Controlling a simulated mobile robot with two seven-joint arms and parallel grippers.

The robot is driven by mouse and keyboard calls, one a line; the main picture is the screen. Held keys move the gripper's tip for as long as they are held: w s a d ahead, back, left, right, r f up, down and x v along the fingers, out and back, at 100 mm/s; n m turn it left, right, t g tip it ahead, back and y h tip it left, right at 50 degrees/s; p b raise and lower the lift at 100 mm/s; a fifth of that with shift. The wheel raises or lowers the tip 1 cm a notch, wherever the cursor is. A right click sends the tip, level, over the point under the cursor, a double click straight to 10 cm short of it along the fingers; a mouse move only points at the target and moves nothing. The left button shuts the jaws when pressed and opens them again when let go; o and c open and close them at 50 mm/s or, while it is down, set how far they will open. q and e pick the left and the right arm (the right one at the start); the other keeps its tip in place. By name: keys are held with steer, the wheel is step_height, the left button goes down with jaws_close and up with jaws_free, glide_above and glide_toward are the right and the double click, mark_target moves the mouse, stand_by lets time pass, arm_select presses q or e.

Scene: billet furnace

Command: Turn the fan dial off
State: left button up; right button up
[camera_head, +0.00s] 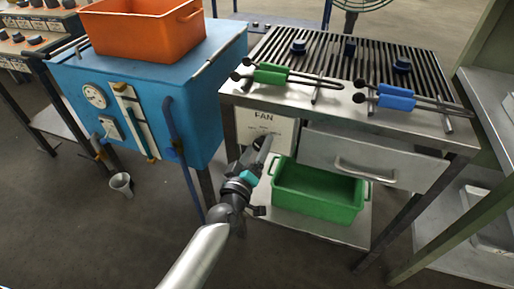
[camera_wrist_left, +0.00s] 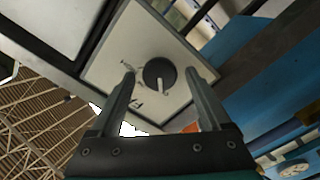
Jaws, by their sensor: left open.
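The fan dial (camera_wrist_left: 159,74) is a round black knob with a white pointer mark on a pale panel (camera_wrist_left: 130,45). In the head view the panel (camera_head: 264,118) is lettered FAN and sits on the front of the grill table, left of the drawer; my gripper hides most of the dial there. My left gripper (camera_head: 258,149) points at the panel. In the left wrist view its two open fingers (camera_wrist_left: 163,78) lie on either side of the dial, with a gap on both sides. The pointer mark points down toward the gripper's palm in that view. My right gripper is not in view.
A green bin (camera_head: 318,190) stands on the shelf below the drawer (camera_head: 370,158). The blue furnace (camera_head: 185,90) with an orange bin (camera_head: 143,28) on top stands to the left. Tongs with green (camera_head: 271,73) and blue (camera_head: 397,97) grips lie on the grill table.

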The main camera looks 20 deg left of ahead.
arm_select(q)
steer(key=shift+s, duration=0.15)
steer(key=shift+s, duration=0.3)
steer(key=s+p, duration=0.3)
steer(key=s, duration=1.1)
steer(key=shift+s+a+p, duration=0.2)
steer(key=shift+a+p, duration=0.05)
steer(key=shift+p, duration=0.15)
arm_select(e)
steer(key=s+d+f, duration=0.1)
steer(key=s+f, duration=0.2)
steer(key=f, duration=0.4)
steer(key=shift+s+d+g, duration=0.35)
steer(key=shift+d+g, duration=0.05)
